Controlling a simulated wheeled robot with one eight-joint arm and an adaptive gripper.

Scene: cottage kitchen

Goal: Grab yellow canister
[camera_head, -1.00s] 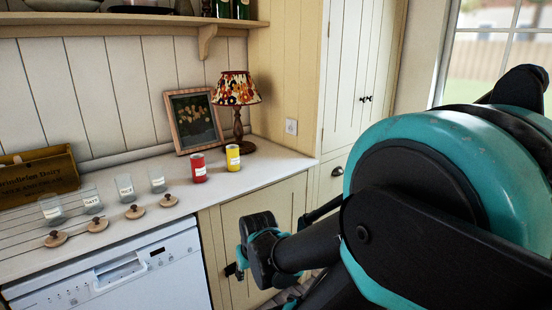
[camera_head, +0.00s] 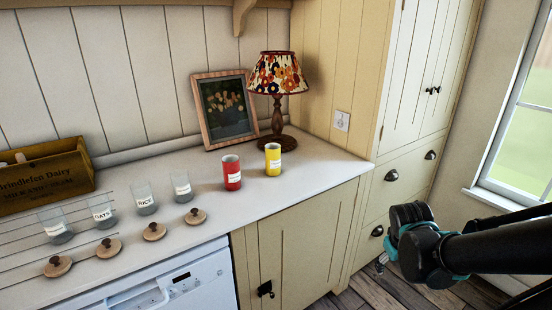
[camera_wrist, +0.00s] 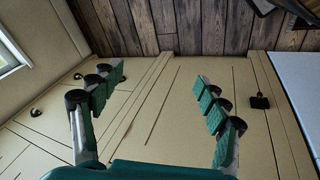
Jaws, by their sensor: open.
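The yellow canister (camera_head: 273,159) stands upright on the white countertop, in front of the lamp and just right of a red canister (camera_head: 231,172). Both have white labels. The arm reaches in from the right in the head view, in front of the cabinets and right of the counter's end, apart from the canister. My gripper (camera_wrist: 158,100) shows in the wrist view with its two fingers spread wide and nothing between them. The wrist view shows cabinet fronts and floor; the canister is not in it.
The countertop (camera_head: 325,165) is clear right of the canister. A lamp (camera_head: 277,90) and a framed picture (camera_head: 225,108) stand behind. Glass jars (camera_head: 145,198), wooden lids (camera_head: 155,231) and a wooden crate (camera_head: 45,175) are to the left. A tall cupboard (camera_head: 415,80) rises at the right.

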